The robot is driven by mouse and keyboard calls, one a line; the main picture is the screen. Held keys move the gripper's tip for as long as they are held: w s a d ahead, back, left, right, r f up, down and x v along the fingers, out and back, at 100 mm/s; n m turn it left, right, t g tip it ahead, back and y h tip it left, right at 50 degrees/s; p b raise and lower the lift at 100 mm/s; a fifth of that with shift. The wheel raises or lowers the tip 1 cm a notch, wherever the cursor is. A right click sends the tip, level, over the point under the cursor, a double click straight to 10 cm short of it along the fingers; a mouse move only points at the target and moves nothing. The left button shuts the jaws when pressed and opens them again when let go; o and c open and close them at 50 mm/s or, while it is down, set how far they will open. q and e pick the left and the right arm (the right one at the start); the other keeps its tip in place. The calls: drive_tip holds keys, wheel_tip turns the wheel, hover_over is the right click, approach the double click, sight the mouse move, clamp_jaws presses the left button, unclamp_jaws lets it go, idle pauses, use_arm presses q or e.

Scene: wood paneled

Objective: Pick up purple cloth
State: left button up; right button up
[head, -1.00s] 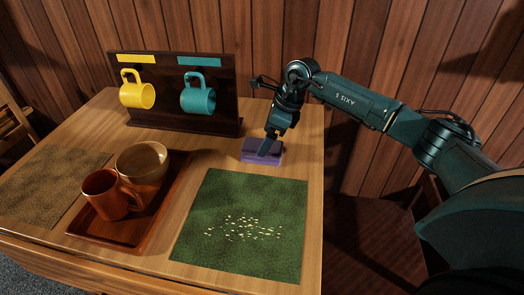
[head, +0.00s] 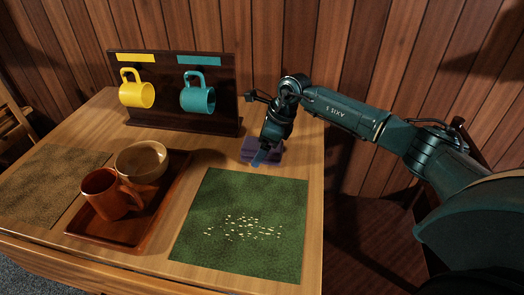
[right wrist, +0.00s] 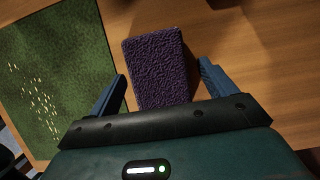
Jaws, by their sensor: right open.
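The purple cloth (head: 248,148) is a small folded block lying on the table near its right edge, beyond the green mat. In the right wrist view the cloth (right wrist: 157,68) shows a rough texture and lies between and ahead of the two blue fingers. My right gripper (head: 264,158) is over the cloth and hides part of it in the head view. In the right wrist view my right gripper (right wrist: 160,85) is open, with a finger on each side of the cloth's near end. I cannot tell whether the fingers touch it. My left gripper is not in view.
A green mat (head: 215,205) with scattered pale crumbs lies in front of the cloth. A brown tray (head: 128,232) holds an orange-brown mug (head: 105,200) and a bowl (head: 142,163). A dark rack (head: 167,98) with yellow and teal mugs stands at the back.

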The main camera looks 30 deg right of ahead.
drive_tip(key=c, duration=1.1)
wheel_tip(320, 180, up, 10)
drive_tip(key=shift+r+p, duration=0.25)
drive_tip(key=shift+p, duration=0.15)
drive_tip(key=o, duration=0.4)
drive_tip(key=shift+c, duration=1.3)
